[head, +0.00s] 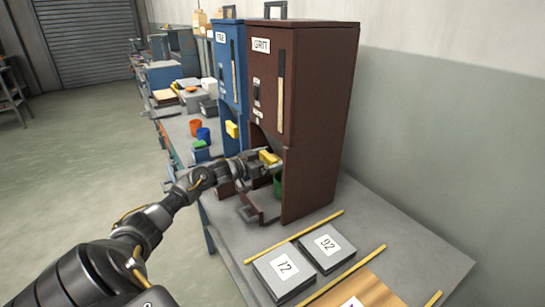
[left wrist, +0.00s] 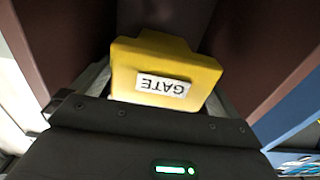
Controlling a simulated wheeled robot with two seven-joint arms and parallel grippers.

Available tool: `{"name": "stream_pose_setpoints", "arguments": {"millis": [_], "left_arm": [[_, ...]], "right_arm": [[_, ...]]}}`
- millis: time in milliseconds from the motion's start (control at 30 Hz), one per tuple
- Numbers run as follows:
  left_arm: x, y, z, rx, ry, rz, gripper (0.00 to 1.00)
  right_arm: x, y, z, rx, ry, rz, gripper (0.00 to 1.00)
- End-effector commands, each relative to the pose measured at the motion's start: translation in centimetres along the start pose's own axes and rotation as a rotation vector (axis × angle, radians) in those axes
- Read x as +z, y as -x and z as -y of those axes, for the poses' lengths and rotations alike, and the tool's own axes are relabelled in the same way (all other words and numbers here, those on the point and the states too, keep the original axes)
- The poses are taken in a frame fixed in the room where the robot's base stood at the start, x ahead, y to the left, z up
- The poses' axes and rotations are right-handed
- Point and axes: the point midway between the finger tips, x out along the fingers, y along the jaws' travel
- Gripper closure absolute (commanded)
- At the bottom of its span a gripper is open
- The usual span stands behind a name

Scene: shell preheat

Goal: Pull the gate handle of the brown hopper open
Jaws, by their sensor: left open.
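The brown hopper (head: 318,110), labelled GRIT, stands on the grey bench. Its yellow gate handle (head: 268,157) is at the front, above the lower opening. In the left wrist view the handle (left wrist: 165,72) carries an upside-down GATE label. My left gripper (head: 258,163) is at the handle, with its jaws open. In the left wrist view the fingers show on both sides of the handle, partly hidden behind it and the gripper body. I cannot tell if they touch it. A green cup (head: 277,187) is partly hidden inside the hopper's lower opening. My right gripper is out of view.
A blue hopper (head: 228,65) with its own yellow handle (head: 231,129) stands close on the left. Grey blocks marked 12 (head: 284,270) and 92 (head: 327,247) lie in front, between yellow strips. Orange (head: 195,127) and blue (head: 203,135) cups stand farther back.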

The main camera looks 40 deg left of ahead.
Motion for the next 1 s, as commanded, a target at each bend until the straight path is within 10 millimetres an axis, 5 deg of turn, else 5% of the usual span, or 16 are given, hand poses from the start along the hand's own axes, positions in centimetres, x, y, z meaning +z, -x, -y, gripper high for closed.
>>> {"name": "stream_pose_setpoints", "arguments": {"millis": [467, 900, 1000], "left_arm": [[0.02, -1.06, -0.04, 0.001, -0.001, 0.001, 0.01], [0.0, -1.04, -0.04, 0.001, -0.001, 0.0, 0.57], [-0.05, -1.07, -0.22, 0.005, -0.001, 0.001, 0.57]], "right_arm": [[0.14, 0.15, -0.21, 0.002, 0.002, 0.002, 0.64], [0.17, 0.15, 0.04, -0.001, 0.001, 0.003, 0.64], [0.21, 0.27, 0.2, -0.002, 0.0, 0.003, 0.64]]}}
